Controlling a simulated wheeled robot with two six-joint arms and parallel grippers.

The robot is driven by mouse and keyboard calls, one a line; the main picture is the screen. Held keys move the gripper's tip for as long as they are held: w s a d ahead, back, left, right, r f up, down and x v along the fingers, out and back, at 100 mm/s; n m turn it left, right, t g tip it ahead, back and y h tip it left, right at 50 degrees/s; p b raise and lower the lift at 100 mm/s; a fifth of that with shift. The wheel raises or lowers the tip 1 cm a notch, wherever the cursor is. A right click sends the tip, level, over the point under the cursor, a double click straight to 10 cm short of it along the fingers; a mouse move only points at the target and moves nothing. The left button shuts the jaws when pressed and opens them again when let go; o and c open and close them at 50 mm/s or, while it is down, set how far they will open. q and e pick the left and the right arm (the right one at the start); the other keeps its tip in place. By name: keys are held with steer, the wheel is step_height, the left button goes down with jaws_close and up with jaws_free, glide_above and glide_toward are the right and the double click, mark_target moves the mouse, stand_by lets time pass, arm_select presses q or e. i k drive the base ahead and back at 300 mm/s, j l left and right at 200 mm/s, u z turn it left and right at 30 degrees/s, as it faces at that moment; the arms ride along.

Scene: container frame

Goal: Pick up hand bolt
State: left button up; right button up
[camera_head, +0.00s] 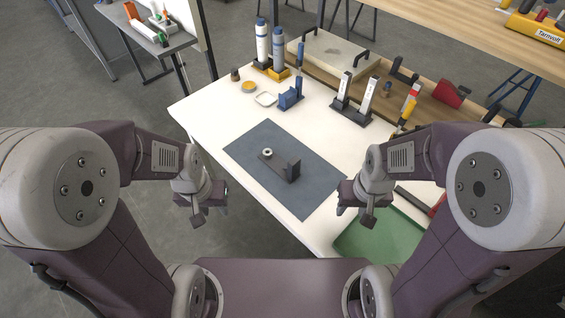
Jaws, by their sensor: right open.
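A small round metallic part with a hole or knob on top (267,153) stands on the dark grey mat (305,205); it may be the hand bolt, but it is too small to be sure. A black bracket-like block (292,171) stands just to its right on the mat. My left gripper (209,214) hangs left of the white table's edge, apart from the mat, with its fingers spread and empty. My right gripper (356,214) is open and empty, near the mat's right corner. Neither gripper touches anything.
A green tray (375,240) lies at the front right.

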mark_target(234, 72)
steer(key=k+j+u, duration=0.1)
steer(key=j+u, duration=0.55)
steer(key=i+j+u, duration=0.15)
steer(key=j+u, duration=0.2)
steer(key=i+j+u, duration=0.15)
steer(key=u, duration=0.25)
steer(key=i+j+u, duration=0.35)
steer(key=i+z, duration=0.25)
steer(key=i, duration=0.3)
steer(key=i+z, duration=0.2)
steer(key=i, duration=0.4)
steer(key=i+j+z, duration=0.25)
steer(key=i, duration=0.3)
steer(key=i+z, duration=0.2)
steer(key=z, duration=0.25)
steer(key=i+z, duration=0.2)
steer(key=z, duration=0.25)
steer(key=i+z, duration=0.2)
steer(key=z, duration=0.25)
steer(key=i+j+z, duration=0.2)
steer(key=z, duration=0.2)
steer(key=i+j+z, duration=0.15)
steer(key=z, duration=0.3)
steer(key=i+j+z, duration=0.1)
steer(key=j+z, duration=0.2)
steer(key=z, duration=0.15)
